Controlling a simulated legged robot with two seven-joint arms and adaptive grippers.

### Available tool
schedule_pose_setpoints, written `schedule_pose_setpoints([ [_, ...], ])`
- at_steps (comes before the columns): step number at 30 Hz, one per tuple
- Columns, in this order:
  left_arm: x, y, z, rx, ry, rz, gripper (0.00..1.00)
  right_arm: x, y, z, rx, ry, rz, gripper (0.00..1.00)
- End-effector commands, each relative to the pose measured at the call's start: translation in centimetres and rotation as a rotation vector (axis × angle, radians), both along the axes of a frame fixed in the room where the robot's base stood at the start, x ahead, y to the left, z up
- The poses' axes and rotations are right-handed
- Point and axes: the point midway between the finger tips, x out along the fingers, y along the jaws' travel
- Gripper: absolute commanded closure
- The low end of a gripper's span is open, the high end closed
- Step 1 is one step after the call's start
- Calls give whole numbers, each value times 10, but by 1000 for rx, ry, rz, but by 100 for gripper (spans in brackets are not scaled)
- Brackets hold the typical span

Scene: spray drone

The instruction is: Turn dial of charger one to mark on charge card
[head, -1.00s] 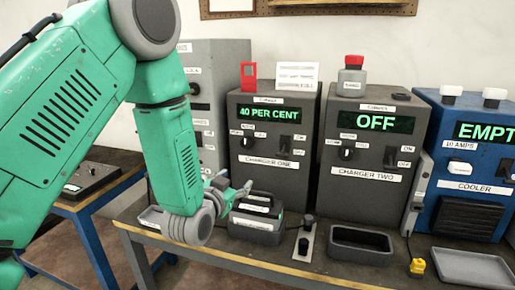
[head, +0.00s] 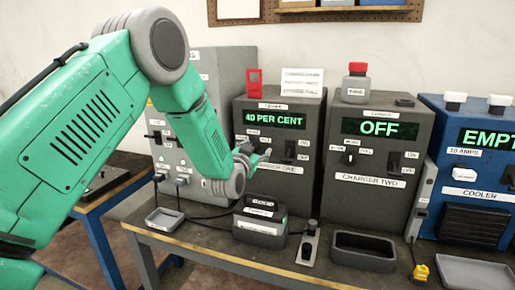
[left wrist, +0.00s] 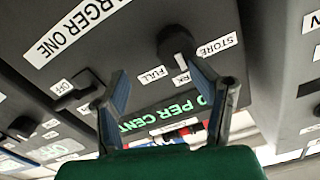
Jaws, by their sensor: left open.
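Charger one (head: 313,155) is a dark grey box on the bench, its green display reading 40 PER CENT. Its black dial (left wrist: 175,42) shows in the left wrist view, among labels that include STORE and FULL; in the head view the gripper mostly covers it. A white card (head: 302,82) with print too small to read stands on top of charger one. My left gripper (head: 258,153) is open in front of the dial. In the left wrist view the two fingers (left wrist: 155,67) are spread, with the dial just beyond the gap, apparently not gripped. My right gripper is not in view.
Charger two (head: 372,155), reading OFF, stands right of charger one, then the blue cooler (head: 474,160). A battery-like block (head: 260,222), a switch plate (head: 310,245) and an empty black tray (head: 362,252) occupy the bench front. A red tag (head: 254,83) stands beside the card.

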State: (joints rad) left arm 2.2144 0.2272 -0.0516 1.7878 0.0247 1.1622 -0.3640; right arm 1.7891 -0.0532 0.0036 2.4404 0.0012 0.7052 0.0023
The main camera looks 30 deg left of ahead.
Motion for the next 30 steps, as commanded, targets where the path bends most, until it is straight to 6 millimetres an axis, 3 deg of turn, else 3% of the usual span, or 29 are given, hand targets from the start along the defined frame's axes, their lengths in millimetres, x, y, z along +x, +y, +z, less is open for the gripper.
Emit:
schedule_pose_setpoints([
  [5,8,10,-3,-6,0,0,48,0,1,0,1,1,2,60],
  [11,7,2,1,1,-3,1,48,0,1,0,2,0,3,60],
  [15,5,-5,6,9,-7,2,92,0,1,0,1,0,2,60],
  [18,5,-6,8,11,-10,3,97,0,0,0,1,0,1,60],
  [30,6,-3,7,3,-14,-5,97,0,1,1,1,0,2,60],
])
